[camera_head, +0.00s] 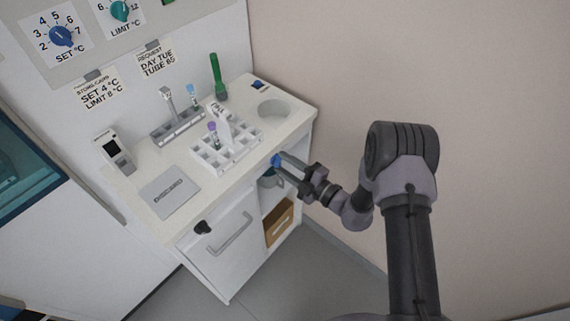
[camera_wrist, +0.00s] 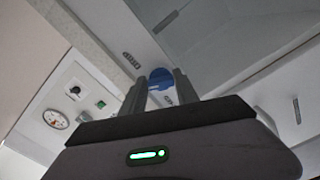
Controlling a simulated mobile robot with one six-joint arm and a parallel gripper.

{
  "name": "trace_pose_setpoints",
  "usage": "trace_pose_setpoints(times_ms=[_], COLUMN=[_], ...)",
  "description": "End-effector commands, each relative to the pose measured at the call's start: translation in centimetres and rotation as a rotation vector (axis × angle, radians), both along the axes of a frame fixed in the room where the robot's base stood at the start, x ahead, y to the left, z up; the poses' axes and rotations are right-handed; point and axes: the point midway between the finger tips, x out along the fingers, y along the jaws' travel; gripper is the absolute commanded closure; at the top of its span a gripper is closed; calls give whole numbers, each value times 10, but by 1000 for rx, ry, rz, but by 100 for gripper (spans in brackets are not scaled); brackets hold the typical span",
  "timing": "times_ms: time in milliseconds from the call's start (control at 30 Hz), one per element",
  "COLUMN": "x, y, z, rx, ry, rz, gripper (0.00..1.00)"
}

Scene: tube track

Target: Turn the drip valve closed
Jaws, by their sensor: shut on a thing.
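The drip valve is a round blue knob (camera_head: 276,160) on the front edge of the white counter, below the tube rack. My gripper (camera_head: 281,163) reaches it from the right and is shut on it. In the wrist view the blue knob (camera_wrist: 161,79) sits between my two grey fingertips (camera_wrist: 160,84), which hold its sides. A white mark shows at the knob's lower edge there.
The counter (camera_head: 150,200) holds a white tube rack (camera_head: 240,153), a green tube (camera_head: 217,78) and a round basin (camera_head: 273,108). Below are a cabinet door with a handle (camera_head: 230,235) and a shelf with a brown box (camera_head: 279,222). The floor to the right of the cabinet is clear.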

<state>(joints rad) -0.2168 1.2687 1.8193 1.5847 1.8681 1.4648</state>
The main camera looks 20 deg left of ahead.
Motion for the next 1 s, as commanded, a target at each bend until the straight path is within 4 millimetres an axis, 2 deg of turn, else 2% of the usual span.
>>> trace_pose_setpoints(times_ms=[1000], x=[-1], y=[0], z=[4], rx=[-355], ry=[-856], rz=[1], gripper=[100])
